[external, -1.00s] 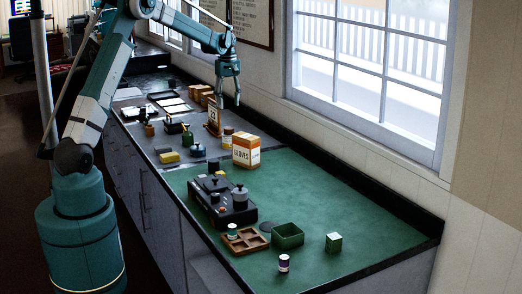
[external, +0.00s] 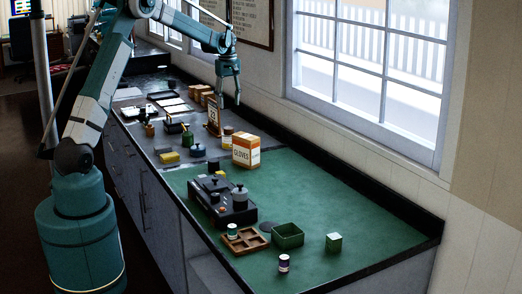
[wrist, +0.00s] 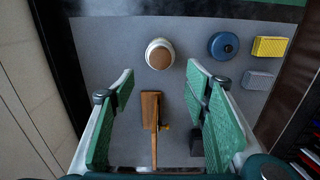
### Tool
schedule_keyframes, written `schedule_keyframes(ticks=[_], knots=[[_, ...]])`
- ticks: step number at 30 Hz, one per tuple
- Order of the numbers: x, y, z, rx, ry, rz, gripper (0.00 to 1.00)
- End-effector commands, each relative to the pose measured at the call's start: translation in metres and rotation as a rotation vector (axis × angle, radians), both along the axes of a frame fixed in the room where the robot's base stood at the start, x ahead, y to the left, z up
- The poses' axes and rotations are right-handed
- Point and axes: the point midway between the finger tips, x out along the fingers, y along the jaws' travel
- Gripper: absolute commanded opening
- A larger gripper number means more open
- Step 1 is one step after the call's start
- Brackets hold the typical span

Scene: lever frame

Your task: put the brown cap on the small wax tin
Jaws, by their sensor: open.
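My gripper (external: 228,103) hangs above the far part of the counter, near the wall. In the wrist view my gripper (wrist: 160,84) has its green fingers wide apart with nothing between them. A round pale jar with a brown top (wrist: 160,54) stands beyond the fingertips; it shows beside the gloves box in the external view (external: 227,139). I cannot tell whether that top is the brown cap. Small labelled tins stand at the near end: a white-and-green one (external: 232,231) in a wooden tray and a purple-and-white one (external: 284,264). I cannot tell which is the wax tin.
A wooden calendar stand (external: 213,118) is close under my gripper and shows below the jar in the wrist view (wrist: 152,125). A gloves box (external: 245,150), blue round pot (wrist: 223,46), yellow block (wrist: 270,46) and black device (external: 222,203) stand nearby.

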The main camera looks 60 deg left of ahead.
Motion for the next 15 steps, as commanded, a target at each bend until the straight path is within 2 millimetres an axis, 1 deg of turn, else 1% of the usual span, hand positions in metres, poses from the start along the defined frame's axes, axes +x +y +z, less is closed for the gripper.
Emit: schedule_keyframes(ticks=[5, 8, 15], knots=[[-0.002, -0.020, 0.015, 0.008, -0.012, -0.040, 0.46], [-0.005, -0.037, 0.029, 0.017, -0.025, -0.078, 0.46], [-0.016, -0.090, 0.067, 0.043, -0.062, -0.195, 0.46]])
